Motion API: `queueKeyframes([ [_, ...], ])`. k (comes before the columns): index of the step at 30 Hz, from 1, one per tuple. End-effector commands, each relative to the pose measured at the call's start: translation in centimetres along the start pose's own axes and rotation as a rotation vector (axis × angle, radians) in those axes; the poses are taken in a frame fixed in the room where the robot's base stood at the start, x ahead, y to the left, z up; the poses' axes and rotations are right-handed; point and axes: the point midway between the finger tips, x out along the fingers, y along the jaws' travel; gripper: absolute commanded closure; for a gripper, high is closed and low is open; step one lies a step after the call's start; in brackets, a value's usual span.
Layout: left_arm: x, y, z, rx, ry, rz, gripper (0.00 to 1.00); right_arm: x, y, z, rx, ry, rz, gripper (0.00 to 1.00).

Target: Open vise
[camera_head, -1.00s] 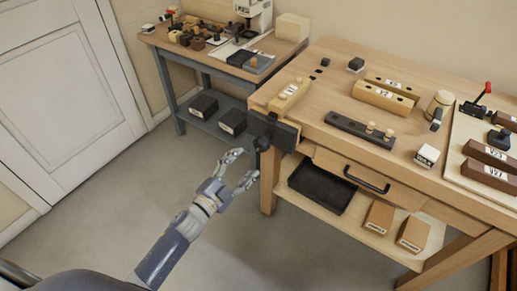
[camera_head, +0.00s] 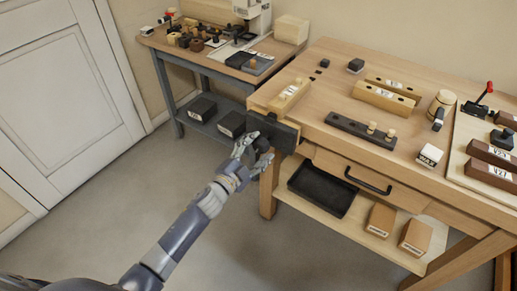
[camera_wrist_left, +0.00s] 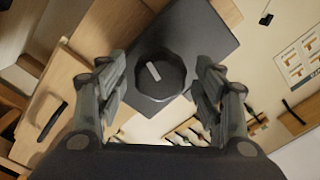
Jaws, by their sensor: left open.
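The vise (camera_head: 273,130) is a dark block on the left front corner of the wooden workbench. A round dark knob (camera_wrist_left: 160,77) with a pale mark stands out from its front face. My left gripper (camera_head: 256,150) is at the knob, below and in front of the vise block. In the left wrist view the open fingers (camera_wrist_left: 163,85) stand on either side of the knob, with gaps between them and it. A pale wooden block with a label (camera_head: 289,95) sits on the bench just behind the vise. My right gripper is not in view.
The bench top holds labelled wooden blocks (camera_head: 384,98), a dark bar with pegs (camera_head: 345,126) and a mallet (camera_head: 441,103). Below are a drawer (camera_head: 350,172) and a black tray (camera_head: 321,188) on a shelf. A side table (camera_head: 190,60) stands behind. The floor at left is clear.

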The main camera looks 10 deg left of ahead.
Motion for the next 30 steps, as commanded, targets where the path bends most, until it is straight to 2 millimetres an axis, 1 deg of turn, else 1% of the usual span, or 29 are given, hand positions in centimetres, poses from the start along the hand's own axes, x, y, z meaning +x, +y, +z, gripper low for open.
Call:
queueKeyframes([
  [1, 0.0, 0.0, 0.0, 0.000, 0.000, 0.000, 0.38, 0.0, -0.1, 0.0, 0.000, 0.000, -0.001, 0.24],
  [2, 0.0, 0.0, 0.0, 0.000, 0.000, 0.000, 0.43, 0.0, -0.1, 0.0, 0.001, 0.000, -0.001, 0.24],
  [3, 0.0, 0.0, 0.0, 0.000, 0.000, 0.000, 0.52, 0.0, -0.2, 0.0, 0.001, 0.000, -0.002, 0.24],
  [5, 0.0, 0.0, 0.0, 0.000, 0.000, 0.000, 0.66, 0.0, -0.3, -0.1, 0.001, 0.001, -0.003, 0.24],
  [6, 0.0, 0.0, 0.0, 0.000, 0.000, 0.000, 0.75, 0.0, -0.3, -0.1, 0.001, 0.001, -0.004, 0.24],
  [7, 0.0, 0.0, 0.0, 0.000, 0.000, 0.000, 0.77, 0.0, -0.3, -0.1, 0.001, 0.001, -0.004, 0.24],
  [14, 0.0, -0.1, -0.1, -0.031, 0.000, 0.000, 0.77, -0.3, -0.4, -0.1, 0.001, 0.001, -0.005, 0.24],
  [24, -0.1, -0.1, -0.1, -0.302, -0.001, 0.001, 0.77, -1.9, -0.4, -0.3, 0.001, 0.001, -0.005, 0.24],
  [30, -0.1, 0.0, 0.0, -0.352, -0.001, 0.000, 0.77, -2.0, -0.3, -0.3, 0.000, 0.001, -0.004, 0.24],
])
